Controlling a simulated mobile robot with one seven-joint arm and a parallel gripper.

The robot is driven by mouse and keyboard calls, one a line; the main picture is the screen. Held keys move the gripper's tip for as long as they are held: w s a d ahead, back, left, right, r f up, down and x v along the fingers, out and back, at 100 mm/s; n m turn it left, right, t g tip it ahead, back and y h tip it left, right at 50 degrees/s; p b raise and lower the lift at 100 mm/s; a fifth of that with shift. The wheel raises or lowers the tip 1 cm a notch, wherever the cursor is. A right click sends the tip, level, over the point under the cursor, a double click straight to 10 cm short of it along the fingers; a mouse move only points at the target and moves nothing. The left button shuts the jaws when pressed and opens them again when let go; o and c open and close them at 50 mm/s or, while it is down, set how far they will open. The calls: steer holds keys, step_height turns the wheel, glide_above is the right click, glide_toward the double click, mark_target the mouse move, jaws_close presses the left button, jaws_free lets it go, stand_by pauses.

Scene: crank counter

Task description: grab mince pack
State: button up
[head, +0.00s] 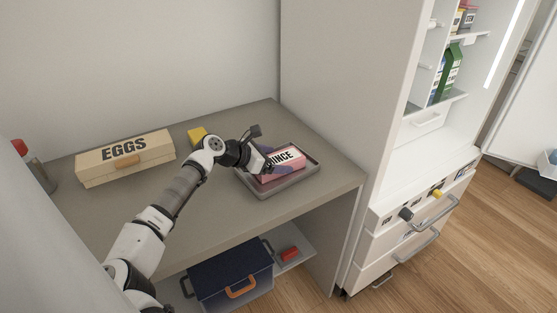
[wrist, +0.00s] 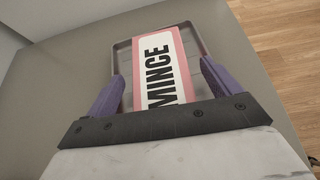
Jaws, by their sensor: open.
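The mince pack (head: 287,160) is a pink block with a white label reading MINCE. It lies in a shallow grey tray (head: 304,184) on the counter. It also shows in the wrist view (wrist: 163,62), running up from between my fingers. My gripper (wrist: 157,82) is open, with one purple finger on each side of the pack. Whether the fingers touch the pack cannot be told.
An EGGS box (head: 125,157) and a yellow block (head: 198,135) stand at the back of the counter (head: 215,215). A blue box (head: 230,275) sits on the shelf below.

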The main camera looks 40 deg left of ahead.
steer(key=c, duration=1.1)
steer(key=shift+c, duration=1.2)
steer(key=shift+r, duration=0.1)
